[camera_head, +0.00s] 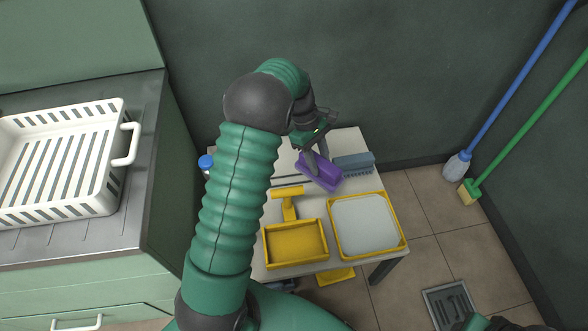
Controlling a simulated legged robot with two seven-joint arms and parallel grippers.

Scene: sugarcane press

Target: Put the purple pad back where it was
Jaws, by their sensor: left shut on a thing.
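The purple pad (325,176) is at the back of the small white table (349,143), tilted a little. My left gripper (312,165) points down and is shut on the purple pad, with a finger against its left part. Whether the pad touches the tabletop is hard to tell. My left arm hides the left side of the table. Only a dark and green part of my right arm shows at the bottom right edge; its gripper cannot be made out.
A blue-grey brush (354,163) lies just right of the pad. A yellow dustpan (296,241) and a yellow-rimmed tray (403,236) fill the table's front. A blue-capped bottle (206,163) stands left. A white basket (112,203) sits on the counter. Blue and green long-handled cleaning tools lean at right.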

